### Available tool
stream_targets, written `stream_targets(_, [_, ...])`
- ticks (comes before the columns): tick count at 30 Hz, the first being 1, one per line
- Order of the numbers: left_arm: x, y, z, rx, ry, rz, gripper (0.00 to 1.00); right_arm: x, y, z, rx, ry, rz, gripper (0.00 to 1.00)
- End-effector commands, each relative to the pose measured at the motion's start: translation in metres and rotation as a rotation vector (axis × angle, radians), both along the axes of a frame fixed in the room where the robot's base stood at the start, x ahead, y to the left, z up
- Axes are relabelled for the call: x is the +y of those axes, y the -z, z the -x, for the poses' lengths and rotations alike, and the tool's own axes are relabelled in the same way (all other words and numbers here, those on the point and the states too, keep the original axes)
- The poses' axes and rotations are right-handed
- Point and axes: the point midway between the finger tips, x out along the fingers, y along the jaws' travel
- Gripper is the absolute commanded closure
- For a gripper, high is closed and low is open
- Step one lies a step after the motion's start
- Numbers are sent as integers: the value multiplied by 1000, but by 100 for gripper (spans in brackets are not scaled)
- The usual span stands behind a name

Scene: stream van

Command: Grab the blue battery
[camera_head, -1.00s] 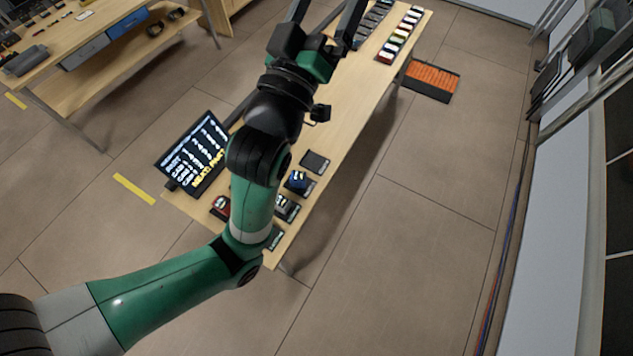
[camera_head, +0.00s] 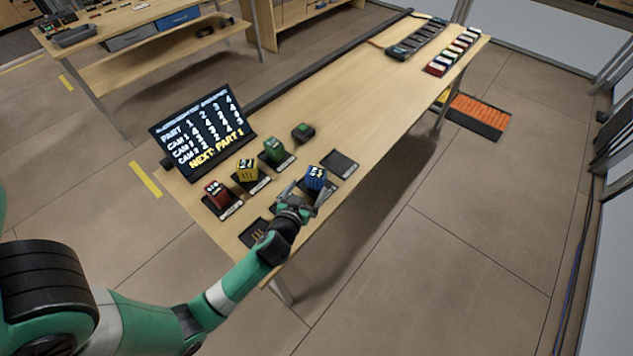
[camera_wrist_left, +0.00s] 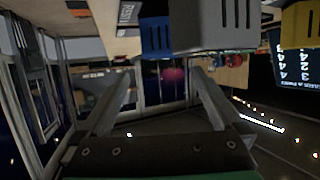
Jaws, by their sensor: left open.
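The blue battery (camera_head: 316,178) stands on a dark pad near the table's front right edge. It also shows in the left wrist view (camera_wrist_left: 155,38), at the top centre. My left gripper (camera_head: 300,193) is just in front of it in the head view, low over the table. Its two fingers (camera_wrist_left: 160,75) are spread and empty, with the blue battery beyond them. A grey battery (camera_wrist_left: 213,28) stands close beside the blue one in the wrist view; in the head view the gripper covers most of that spot. My right gripper is not in view.
Red (camera_head: 217,193), yellow (camera_head: 246,170) and green (camera_head: 274,150) batteries stand on pads to the left. A dark block (camera_head: 303,133) lies behind, and an empty pad (camera_head: 340,164) is at right. A screen (camera_head: 202,128) stands at the left edge. The table's middle is clear.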

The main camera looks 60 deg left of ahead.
Motion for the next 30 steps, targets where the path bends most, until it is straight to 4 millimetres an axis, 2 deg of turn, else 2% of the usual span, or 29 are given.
stream_targets(3, [18,10,-16,-2,-3,-1,0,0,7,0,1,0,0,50])
stream_targets(6, [27,14,-26,-1,-1,0,0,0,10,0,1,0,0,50])
stream_targets(13, [33,17,-32,-1,1,0,0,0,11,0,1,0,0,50])
stream_targets(21, [64,33,-57,-3,1,-1,0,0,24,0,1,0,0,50])
stream_targets(29, [67,34,-61,-2,2,-1,0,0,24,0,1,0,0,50])
stream_targets(30, [67,34,-61,-2,2,-1,4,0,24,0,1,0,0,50])
